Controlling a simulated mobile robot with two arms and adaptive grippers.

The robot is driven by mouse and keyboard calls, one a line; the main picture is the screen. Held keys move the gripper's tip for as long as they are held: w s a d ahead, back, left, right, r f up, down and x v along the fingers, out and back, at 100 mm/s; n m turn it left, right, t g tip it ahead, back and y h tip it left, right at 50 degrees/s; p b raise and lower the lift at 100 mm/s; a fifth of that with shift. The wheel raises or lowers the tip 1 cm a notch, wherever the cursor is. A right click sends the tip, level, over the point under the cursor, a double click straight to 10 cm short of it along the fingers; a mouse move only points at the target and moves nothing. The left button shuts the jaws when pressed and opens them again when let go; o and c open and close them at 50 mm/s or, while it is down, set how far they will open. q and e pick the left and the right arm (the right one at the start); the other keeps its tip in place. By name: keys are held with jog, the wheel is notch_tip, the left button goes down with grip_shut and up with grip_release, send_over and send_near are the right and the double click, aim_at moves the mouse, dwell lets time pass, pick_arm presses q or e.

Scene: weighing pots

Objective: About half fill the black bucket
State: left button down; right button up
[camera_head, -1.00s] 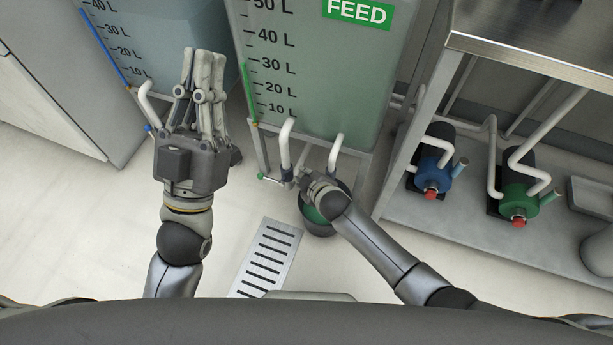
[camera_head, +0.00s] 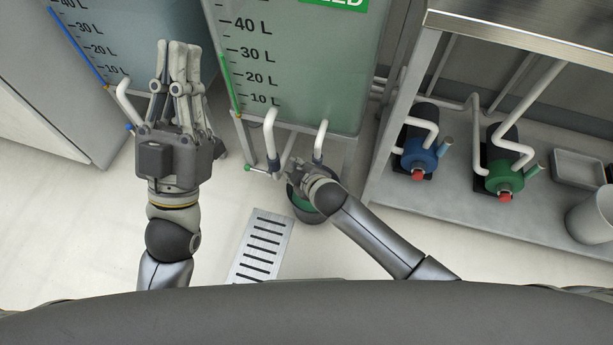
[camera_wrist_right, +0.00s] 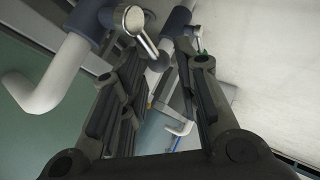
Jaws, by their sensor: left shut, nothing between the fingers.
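The black bucket (camera_head: 323,212) stands on the floor below the FEED tank (camera_head: 300,85), partly hidden by my right arm. Green liquid (camera_head: 302,204) shows inside it; its depth is hard to judge. My right gripper (camera_head: 293,166) is over the bucket, beside the tank's front outlet pipe (camera_head: 270,135). In the right wrist view its fingers (camera_wrist_right: 161,60) are apart, with the silver tap lever (camera_wrist_right: 143,34) near their tips. I see no grip on it, and cannot tell whether liquid runs. My left gripper (camera_head: 178,48) is shut and empty, raised before the blue-gauge tank (camera_head: 135,40).
A green level gauge (camera_head: 230,85) on the FEED tank tops out near 30 L. A steel rack (camera_head: 450,215) at right carries a blue pump (camera_head: 418,155), a green pump (camera_head: 503,175) and a tray (camera_head: 578,166). A floor drain grate (camera_head: 262,245) lies left of the bucket.

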jog(key=v, duration=0.7)
jog(key=shift+s+r, duration=0.25)
jog(key=shift+s, duration=0.1)
